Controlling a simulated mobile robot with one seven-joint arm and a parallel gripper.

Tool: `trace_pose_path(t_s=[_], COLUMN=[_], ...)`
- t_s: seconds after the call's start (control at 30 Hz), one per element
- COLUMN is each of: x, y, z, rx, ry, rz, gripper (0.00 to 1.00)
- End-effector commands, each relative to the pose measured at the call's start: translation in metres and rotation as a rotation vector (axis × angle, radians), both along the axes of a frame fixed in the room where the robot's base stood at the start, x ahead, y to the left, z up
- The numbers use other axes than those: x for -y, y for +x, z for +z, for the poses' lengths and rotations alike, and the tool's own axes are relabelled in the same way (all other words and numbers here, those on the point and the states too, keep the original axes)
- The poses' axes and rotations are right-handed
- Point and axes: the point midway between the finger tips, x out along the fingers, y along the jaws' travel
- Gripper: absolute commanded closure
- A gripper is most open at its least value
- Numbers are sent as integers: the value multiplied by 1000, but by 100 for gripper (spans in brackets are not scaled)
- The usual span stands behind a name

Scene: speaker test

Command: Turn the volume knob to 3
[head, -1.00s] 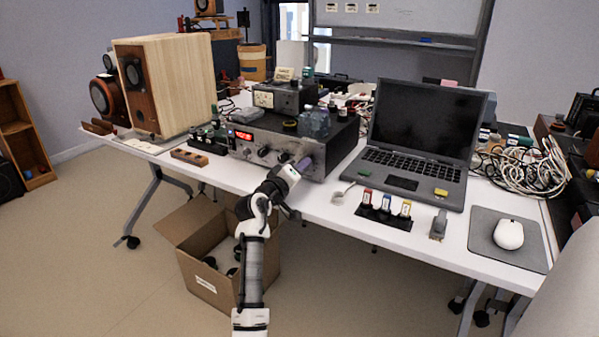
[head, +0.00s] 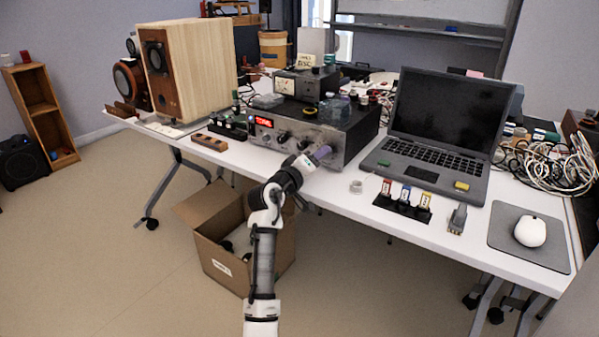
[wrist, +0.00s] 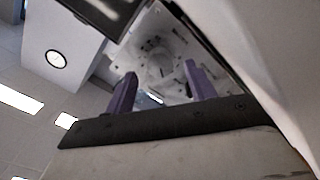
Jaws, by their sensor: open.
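The amplifier (head: 345,140) is a dark box with a metal front on the white table, with a red lit display (head: 263,122) at its left. Dark round knobs sit on its front, one near the middle (head: 282,137) and one further right (head: 308,142). I cannot tell which is the volume knob or read its setting. My gripper (head: 320,154) is in front of the right part of this front panel, apart from or touching it I cannot tell. In the wrist view my gripper's purple fingers (wrist: 160,88) are spread with nothing between them; no knob is clearly seen there.
A laptop (head: 430,155) stands to the right, with several small labelled items in a dark holder (head: 402,207) before it. An open cardboard box (head: 225,262) is on the floor beneath.

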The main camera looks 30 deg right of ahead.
Motion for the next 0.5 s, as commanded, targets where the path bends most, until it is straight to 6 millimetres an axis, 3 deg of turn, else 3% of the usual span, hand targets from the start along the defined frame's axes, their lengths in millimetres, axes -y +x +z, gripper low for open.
trace_pose_path(t_s=[0.3, 0.5], x=[-69, -99], y=[-27, -40], z=[-1, -1], rx=[0, -1], ry=[1, 0], rz=[4, 3], gripper=[45, 45])
